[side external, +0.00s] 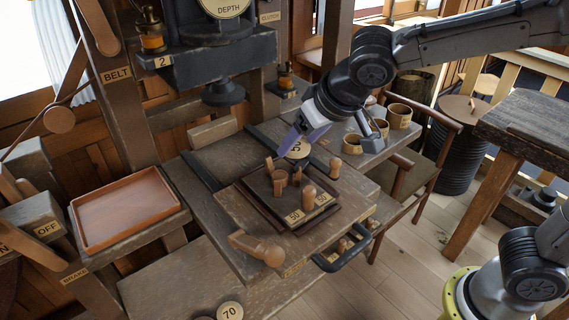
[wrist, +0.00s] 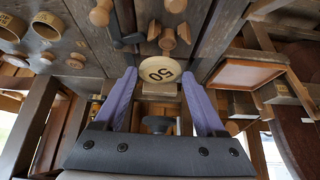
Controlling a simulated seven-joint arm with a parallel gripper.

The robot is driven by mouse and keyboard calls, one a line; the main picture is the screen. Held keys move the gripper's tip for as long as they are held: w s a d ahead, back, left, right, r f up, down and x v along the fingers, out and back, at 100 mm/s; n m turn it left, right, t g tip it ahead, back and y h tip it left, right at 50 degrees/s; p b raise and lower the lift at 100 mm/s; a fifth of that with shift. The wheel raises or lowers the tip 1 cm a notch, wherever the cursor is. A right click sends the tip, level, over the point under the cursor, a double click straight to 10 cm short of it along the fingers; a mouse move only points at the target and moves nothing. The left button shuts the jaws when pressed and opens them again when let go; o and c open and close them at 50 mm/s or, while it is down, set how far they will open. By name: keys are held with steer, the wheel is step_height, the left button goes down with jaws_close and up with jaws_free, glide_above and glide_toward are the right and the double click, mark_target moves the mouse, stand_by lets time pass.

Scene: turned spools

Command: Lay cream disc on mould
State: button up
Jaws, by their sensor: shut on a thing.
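The cream disc (side external: 299,149), marked 50, is held between the purple fingers of my gripper (side external: 305,140). In the wrist view the disc (wrist: 160,70) sits between the two fingertips, its numbered face toward the camera. The mould (side external: 262,194) appears to be the dark square plate on the wooden bench, with several upright wooden pegs and small 50 tags at its front edge. In the side view my gripper is behind the mould's pegs, and the disc looks raised; its exact height I cannot tell.
A red-brown tray (side external: 125,208) stands at the left. Another cream disc, marked 70 (side external: 229,311), lies at the bottom. Wooden cups (side external: 399,115) stand at the back right. A dark press head (side external: 222,92) hangs behind the bench. A wooden handle (side external: 258,249) sticks out in front.

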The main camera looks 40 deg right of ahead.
mark_target(279, 173)
steer(key=w+f, duration=0.1)
steer(key=w+a+f, duration=0.1)
steer(key=f, duration=0.1)
steer(key=shift+w+f, duration=0.2)
steer(key=shift+w, duration=0.1)
steer(key=shift+w+a+f, duration=0.1)
steer(key=shift+w+f, duration=0.05)
steer(key=shift+f, duration=0.8)
steer(key=shift+w+f, duration=0.15)
steer(key=shift+f, duration=0.8)
steer(key=shift+f, duration=0.3)
steer(key=o, duration=1.2)
steer(key=shift+o, duration=0.2)
